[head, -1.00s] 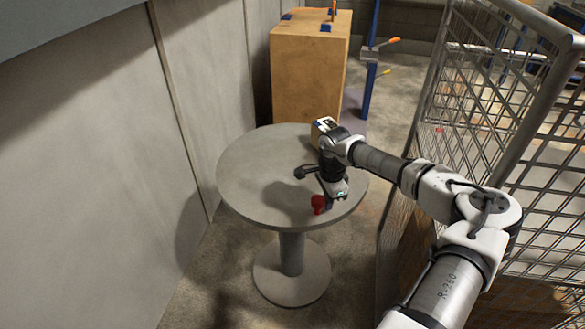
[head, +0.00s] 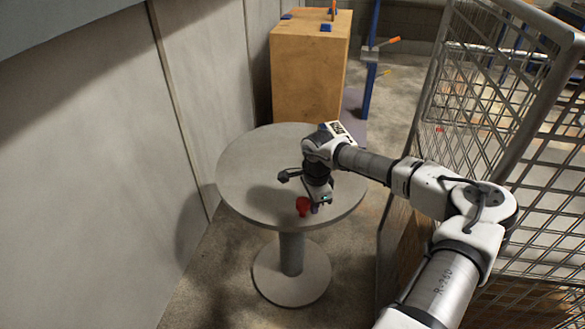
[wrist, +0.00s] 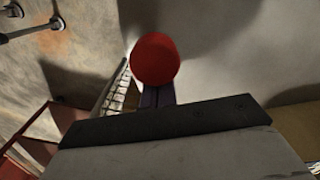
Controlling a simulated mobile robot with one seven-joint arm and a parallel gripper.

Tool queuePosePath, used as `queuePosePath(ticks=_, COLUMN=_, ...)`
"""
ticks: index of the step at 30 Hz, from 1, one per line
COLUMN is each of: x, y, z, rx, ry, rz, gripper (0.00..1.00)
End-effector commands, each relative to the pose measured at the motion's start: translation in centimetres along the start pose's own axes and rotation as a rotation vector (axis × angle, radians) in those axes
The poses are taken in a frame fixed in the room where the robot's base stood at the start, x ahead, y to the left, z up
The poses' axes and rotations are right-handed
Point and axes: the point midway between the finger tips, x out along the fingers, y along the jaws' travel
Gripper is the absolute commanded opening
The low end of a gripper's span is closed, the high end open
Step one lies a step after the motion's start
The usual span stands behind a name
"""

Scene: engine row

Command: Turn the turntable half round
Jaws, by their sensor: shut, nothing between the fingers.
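The turntable (head: 250,180) is a round grey table top on a single grey pedestal. A red knob (head: 303,206) stands at its near edge, and it shows as a red disc in the wrist view (wrist: 155,60). My gripper (head: 315,207) is low over the near edge, just to the right of the knob. In the wrist view its dark fingers (wrist: 157,96) are together, close against the knob with nothing between them. I cannot tell whether they touch it.
A grey wall (head: 100,150) runs along the left. A wire mesh cage (head: 490,120) stands close on the right, beside my arm. A wooden cabinet (head: 305,75) and a blue post (head: 371,70) with an orange handle stand behind the turntable.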

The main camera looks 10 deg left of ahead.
Motion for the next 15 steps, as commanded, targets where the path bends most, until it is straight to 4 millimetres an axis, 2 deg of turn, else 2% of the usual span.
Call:
queuePosePath(ticks=7, x=0.0, y=0.0, z=0.2, rx=-0.001, ry=0.000, rz=0.000, gripper=0.00)
queuePosePath(ticks=15, x=0.1, y=-0.4, z=2.7, rx=-0.003, ry=0.000, rz=0.000, gripper=0.00)
